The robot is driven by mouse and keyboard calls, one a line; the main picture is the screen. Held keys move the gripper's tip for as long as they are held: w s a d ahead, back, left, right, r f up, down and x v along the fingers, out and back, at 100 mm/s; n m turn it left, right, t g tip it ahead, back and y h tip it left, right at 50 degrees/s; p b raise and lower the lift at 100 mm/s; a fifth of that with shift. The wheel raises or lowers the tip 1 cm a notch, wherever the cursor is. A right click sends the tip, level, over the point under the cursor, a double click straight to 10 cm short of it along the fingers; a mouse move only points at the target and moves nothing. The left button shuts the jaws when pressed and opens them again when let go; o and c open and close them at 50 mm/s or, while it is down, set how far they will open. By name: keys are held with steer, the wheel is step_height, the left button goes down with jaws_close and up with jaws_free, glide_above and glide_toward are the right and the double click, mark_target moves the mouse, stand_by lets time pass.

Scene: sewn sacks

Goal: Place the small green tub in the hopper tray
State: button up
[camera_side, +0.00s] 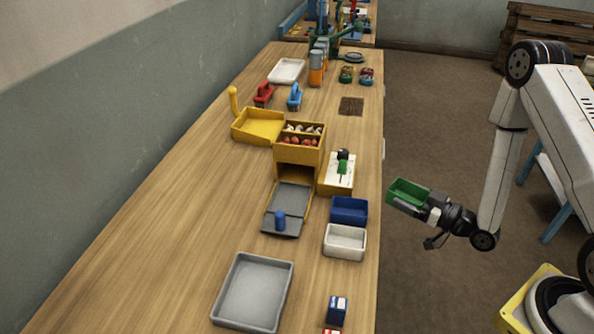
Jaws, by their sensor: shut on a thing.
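The small green tub (408,190) is an open rectangular tub, held out past the right edge of the bench. My gripper (424,207) is shut on the tub's near right end, and its fingertips are partly hidden by the tub. The tub looks slightly tilted and its inside looks empty. A yellow box (297,155) on the bench holds several red and white items in its top. A shallow yellow tray (259,125) adjoins its left side, and a grey sloped tray (288,207) with a blue knob lies in front. I cannot tell which is the hopper tray.
A blue tub (348,210) and a white tub (345,241) stand near the bench's right edge. A large grey tray (252,292) lies at the front. A white-topped block (339,171) with a green tool stands right of the yellow box. The bench's left side is clear.

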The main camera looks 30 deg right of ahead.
steer(key=s+a+f+n+g+y, duration=0.1)
steer(key=s+a+n+g+y, duration=0.1)
steer(key=s, duration=0.7)
steer(key=s+a+f+n+g+y, duration=0.2)
steer(key=s+a+n+g+y, duration=0.1)
steer(key=s+a+y, duration=0.3)
steer(key=s+a+n, duration=0.1)
steer(key=s+a, duration=0.1)
steer(key=shift+s+a+f, duration=0.15)
steer(key=shift+s+a, duration=0.05)
steer(key=shift+s, duration=0.15)
steer(key=shift+w+a, duration=0.1)
glide_toward(340, 282)
steer(key=shift+w+a+r, duration=1)
steer(key=shift+a, duration=0.15)
steer(key=shift+w+a+r, duration=1)
steer(key=shift+w+a, duration=0.05)
steer(key=shift+a, duration=0.1)
steer(key=shift+w+a, duration=0.35)
steer(key=shift+a, duration=0.05)
steer(key=shift+w+a+f, duration=0.2)
steer(key=shift+w+a, duration=0.25)
steer(key=shift+a, duration=0.05)
steer(key=shift+w+a+f, duration=0.15)
steer(key=shift+w+a, duration=0.3)
steer(key=shift+w, duration=0.05)
steer(key=shift+f, duration=0.15)
steer(key=shift+f, duration=0.15)
